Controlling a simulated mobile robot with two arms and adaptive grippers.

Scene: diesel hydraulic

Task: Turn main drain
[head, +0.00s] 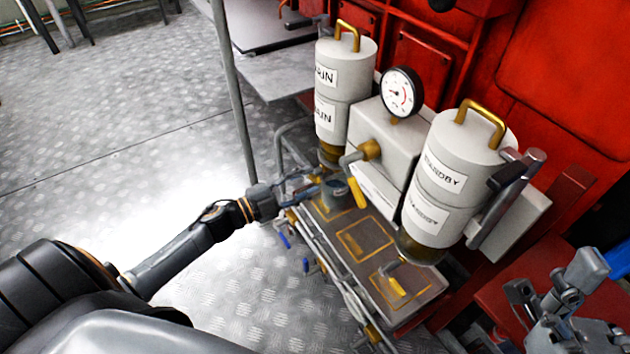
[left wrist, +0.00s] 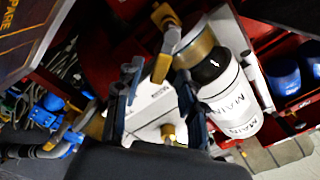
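The main filter canister (head: 343,85) is white with MAIN labels and stands left of the gauge; it also shows in the left wrist view (left wrist: 232,98). In that view a yellow handle (left wrist: 161,68) hangs from a grey elbow beside the brass bowl (left wrist: 196,46) of this canister and looks like the main drain. It lies between the spread fingertips of my left gripper (head: 320,186), with gaps on both sides. In the head view my left gripper hides this handle. My right gripper (head: 560,300) is at the lower right, away from the filters; its finger opening is unclear.
The standby canister (head: 456,170) stands to the right, with its own yellow drain handle (head: 397,289) below. A yellow lever (head: 357,192) hangs from the middle housing near my left gripper. A gauge (head: 401,92) sits above. A grey pole (head: 232,90) rises left of the unit.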

